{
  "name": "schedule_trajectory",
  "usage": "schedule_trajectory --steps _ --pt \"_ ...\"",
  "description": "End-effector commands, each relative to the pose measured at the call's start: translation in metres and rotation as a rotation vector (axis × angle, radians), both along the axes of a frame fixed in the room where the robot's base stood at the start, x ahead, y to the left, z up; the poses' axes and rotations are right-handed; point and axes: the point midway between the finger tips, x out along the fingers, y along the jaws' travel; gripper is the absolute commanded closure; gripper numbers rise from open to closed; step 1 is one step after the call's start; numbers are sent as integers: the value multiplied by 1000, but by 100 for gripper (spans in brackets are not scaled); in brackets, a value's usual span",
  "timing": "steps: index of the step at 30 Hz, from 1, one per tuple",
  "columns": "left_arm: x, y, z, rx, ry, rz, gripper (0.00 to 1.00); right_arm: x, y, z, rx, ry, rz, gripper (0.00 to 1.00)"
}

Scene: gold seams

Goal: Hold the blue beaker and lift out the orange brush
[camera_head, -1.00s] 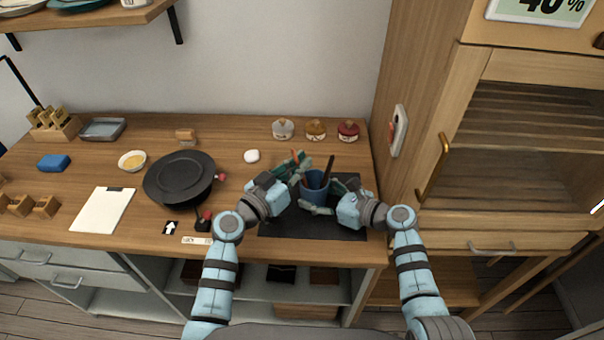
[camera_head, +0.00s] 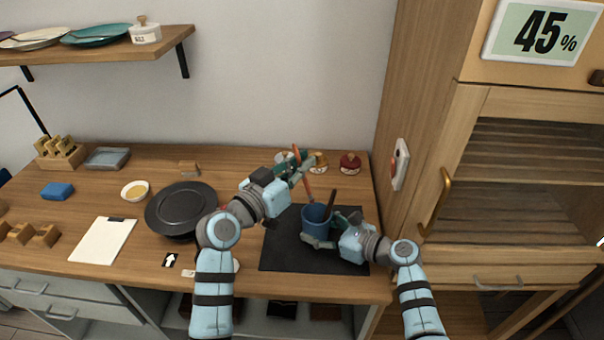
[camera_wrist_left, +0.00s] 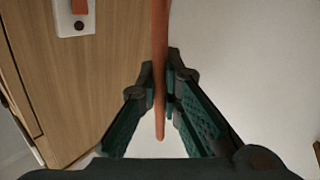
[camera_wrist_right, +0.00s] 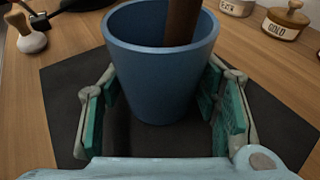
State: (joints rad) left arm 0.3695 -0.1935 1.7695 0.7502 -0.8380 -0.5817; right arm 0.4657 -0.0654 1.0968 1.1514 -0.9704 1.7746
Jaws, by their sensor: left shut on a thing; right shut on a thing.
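The orange brush (camera_head: 308,188) is held by my left gripper (camera_head: 299,171), above the beaker. In the left wrist view its orange handle (camera_wrist_left: 160,60) runs between the two fingers, with a rounded end showing. In the head view its lower end is close to the beaker's rim. The blue beaker (camera_head: 315,222) stands upright on a dark mat (camera_head: 285,252). My right gripper (camera_head: 326,234) is shut on it, with a finger on either side in the right wrist view (camera_wrist_right: 160,75). A dark brown handle (camera_wrist_right: 182,20) stands in the beaker; no orange shows inside there.
Several lidded jars, one red (camera_head: 350,163), stand behind the mat. A tall wooden cabinet (camera_head: 425,110) bounds the right side. A shelf (camera_head: 100,52) hangs at upper left.

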Motion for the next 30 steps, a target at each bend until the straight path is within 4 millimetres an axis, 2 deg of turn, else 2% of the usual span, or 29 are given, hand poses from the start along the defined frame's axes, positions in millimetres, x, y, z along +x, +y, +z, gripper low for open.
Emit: schedule_trajectory --steps 2,3,6,15,18,22,30 --pt "0 0 0 0 0 0 100 0 0 0 1 -1 0 60" --pt "0 0 0 0 0 0 100 0 0 0 1 -1 0 38" --pt "0 0 0 0 0 0 100 0 0 0 1 -1 0 22" --pt "0 0 0 0 0 -1 100 0 0 0 0 0 0 21" --pt "0 0 -1 1 -1 -1 100 -3 -6 2 -1 -1 -1 21" --pt "0 0 0 1 -1 -1 100 -18 -27 9 -4 -3 -1 21" --pt "0 0 -1 1 -1 0 100 -56 -83 30 -4 -1 -1 21"
